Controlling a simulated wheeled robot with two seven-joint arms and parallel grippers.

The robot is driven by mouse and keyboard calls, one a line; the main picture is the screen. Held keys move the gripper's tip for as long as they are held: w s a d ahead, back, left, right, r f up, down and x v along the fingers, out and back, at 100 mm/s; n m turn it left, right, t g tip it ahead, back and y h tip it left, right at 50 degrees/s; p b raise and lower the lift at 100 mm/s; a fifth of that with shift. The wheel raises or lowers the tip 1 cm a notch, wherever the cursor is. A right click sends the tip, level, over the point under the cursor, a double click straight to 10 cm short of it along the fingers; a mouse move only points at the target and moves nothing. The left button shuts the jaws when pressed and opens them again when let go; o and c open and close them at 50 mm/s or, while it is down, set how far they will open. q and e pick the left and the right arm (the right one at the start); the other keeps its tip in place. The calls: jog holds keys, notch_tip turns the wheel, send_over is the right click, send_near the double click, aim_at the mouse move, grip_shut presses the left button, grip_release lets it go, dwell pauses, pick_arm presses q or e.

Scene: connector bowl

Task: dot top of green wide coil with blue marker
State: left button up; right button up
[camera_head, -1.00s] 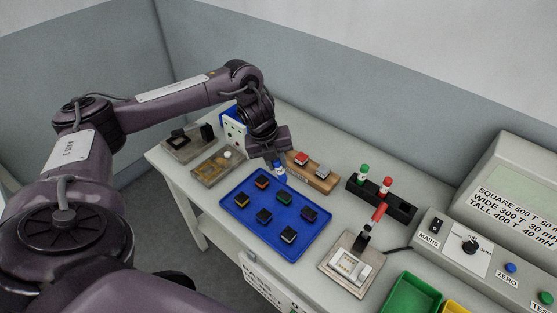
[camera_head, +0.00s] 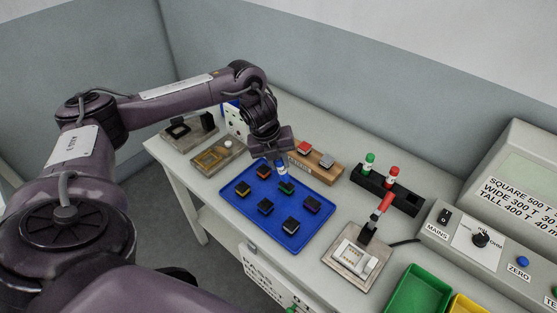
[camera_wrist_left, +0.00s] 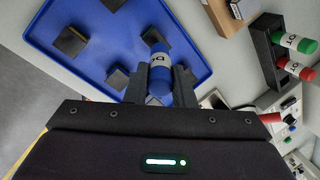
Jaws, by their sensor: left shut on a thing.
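My left gripper (camera_head: 279,155) is shut on the blue marker (camera_wrist_left: 160,75), which has a white body and blue ends. It holds the marker upright, tip down, over the far part of the blue tray (camera_head: 290,245). The green-topped coil (camera_head: 286,188) sits in the tray just below the marker tip. Whether the tip touches its top I cannot tell. My right gripper is not in view.
A wooden block (camera_head: 327,171) with red and grey pieces stands behind the tray. A black rack (camera_head: 399,198) holds a green and a red marker. A metal fixture with a red lever (camera_head: 352,258) and a meter console (camera_head: 480,250) are to the right.

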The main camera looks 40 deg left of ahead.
pick_arm(q)
jog(key=shift+f+b, duration=0.3)
jog(key=shift+f, duration=0.2)
dwell(0.6)
jog(key=shift+f, duration=0.1)
dwell(0.9)
notch_tip(320, 180, up, 7)
jog(key=p, duration=0.6)
dwell(0.6)
